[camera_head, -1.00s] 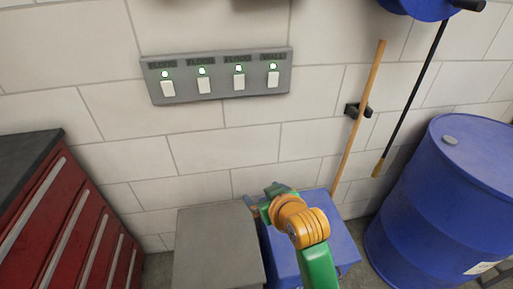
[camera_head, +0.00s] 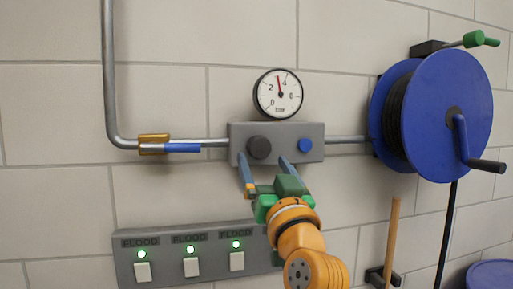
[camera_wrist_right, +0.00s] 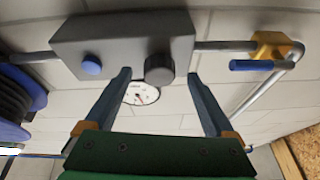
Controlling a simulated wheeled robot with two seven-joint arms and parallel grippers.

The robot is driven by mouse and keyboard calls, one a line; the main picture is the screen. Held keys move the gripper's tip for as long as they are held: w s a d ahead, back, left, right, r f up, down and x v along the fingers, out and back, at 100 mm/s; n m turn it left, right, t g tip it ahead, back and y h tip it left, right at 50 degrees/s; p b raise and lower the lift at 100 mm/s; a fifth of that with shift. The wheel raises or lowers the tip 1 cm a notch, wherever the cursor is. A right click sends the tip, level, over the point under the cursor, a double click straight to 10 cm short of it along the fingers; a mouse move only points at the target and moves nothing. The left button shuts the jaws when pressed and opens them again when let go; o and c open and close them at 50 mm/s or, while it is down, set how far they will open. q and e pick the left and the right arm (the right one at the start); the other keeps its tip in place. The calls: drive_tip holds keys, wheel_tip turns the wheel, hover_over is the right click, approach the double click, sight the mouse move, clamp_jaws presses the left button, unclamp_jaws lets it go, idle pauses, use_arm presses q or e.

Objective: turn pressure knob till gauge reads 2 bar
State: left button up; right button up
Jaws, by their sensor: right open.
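The round white pressure gauge (camera_head: 278,94) is on the wall above the grey regulator box (camera_head: 308,131). Its needle points almost straight up, between 2 and 4 and closer to 4. The black pressure knob (camera_head: 259,147) is on the box front, left of a small blue knob (camera_head: 305,145). My right gripper (camera_head: 263,158) is open and empty, just below the black knob in the head view. In the right wrist view, which is inverted, the black knob (camera_wrist_right: 160,68) appears between the fingertips; contact cannot be told. My left gripper is not in view.
A grey pipe (camera_head: 110,70) with a blue-handled brass valve (camera_head: 152,144) joins the box at left. A blue hose reel (camera_head: 440,115) is on the wall at right. A panel of lit flood switches (camera_head: 160,240) is below.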

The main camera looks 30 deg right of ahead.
sight(262, 152)
drive_tip(key=r, duration=0.1)
drive_tip(key=r+p, duration=0.1)
drive_tip(key=shift+w+d+r, duration=0.1)
drive_tip(key=shift+w+r, duration=0.2)
drive_tip(key=shift+w+d+f+p, duration=0.15)
drive_tip(key=shift+w+d, duration=0.05)
drive_tip(key=shift+w, duration=0.3)
drive_tip(key=shift+w+d+f+p, duration=0.15)
drive_tip(key=shift+w, duration=0.35)
drive_tip(key=shift+w+d+f, duration=0.1)
drive_tip(key=shift+w+f, duration=0.05)
drive_tip(key=shift+w, duration=0.15)
drive_tip(key=shift+c, duration=0.2)
drive_tip(key=shift+s, duration=0.25)
drive_tip(key=c, duration=1.3)
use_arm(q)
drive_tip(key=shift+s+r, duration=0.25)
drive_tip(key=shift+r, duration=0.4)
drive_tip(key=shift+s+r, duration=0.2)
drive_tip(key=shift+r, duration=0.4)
use_arm(e)
drive_tip(key=shift+c, duration=0.2)
drive_tip(key=shift+n, duration=0.3)
